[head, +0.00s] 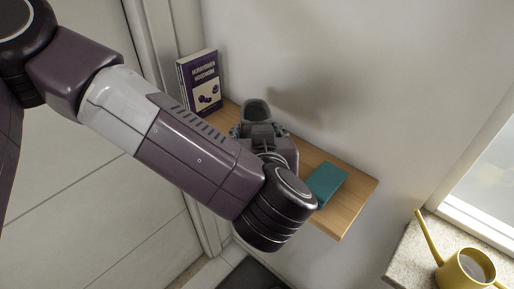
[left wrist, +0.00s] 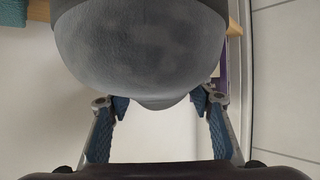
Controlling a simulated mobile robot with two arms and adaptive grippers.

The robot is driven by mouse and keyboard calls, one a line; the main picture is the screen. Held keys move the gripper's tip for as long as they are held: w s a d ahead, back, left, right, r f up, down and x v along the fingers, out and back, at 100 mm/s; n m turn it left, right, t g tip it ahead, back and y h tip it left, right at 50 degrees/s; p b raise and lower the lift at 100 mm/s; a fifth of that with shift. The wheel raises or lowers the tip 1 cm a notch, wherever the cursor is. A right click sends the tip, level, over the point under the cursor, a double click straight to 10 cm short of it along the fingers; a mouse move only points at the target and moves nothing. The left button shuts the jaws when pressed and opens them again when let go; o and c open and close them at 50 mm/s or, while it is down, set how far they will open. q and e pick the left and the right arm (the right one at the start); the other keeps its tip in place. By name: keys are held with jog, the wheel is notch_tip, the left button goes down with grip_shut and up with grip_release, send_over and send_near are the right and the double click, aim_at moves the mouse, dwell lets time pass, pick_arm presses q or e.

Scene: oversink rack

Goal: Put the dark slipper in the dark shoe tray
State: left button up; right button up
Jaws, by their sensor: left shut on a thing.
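The dark grey slipper (head: 257,110) is above the wooden shelf in the head view, its opening facing up. It fills the upper middle of the left wrist view (left wrist: 140,45). My left gripper (head: 261,131) is shut on the slipper, with a blue-padded finger on each side in the left wrist view (left wrist: 160,103). My arm hides part of the shelf below. A dark flat thing (head: 252,276) lies on the floor at the bottom of the head view, mostly cut off; I cannot tell if it is the shoe tray. My right gripper is out of view.
The wooden shelf (head: 350,205) runs along the wall. A purple book (head: 200,84) stands at its far left end and a teal block (head: 326,184) lies near its right end. A yellow watering can (head: 465,268) stands on a stone sill at the lower right.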

pick_arm(q)
jog(key=shift+f+p, duration=0.5)
jog(key=shift+f, duration=2.55)
jog(key=shift+f, duration=0.15)
jog(key=o, duration=1.2)
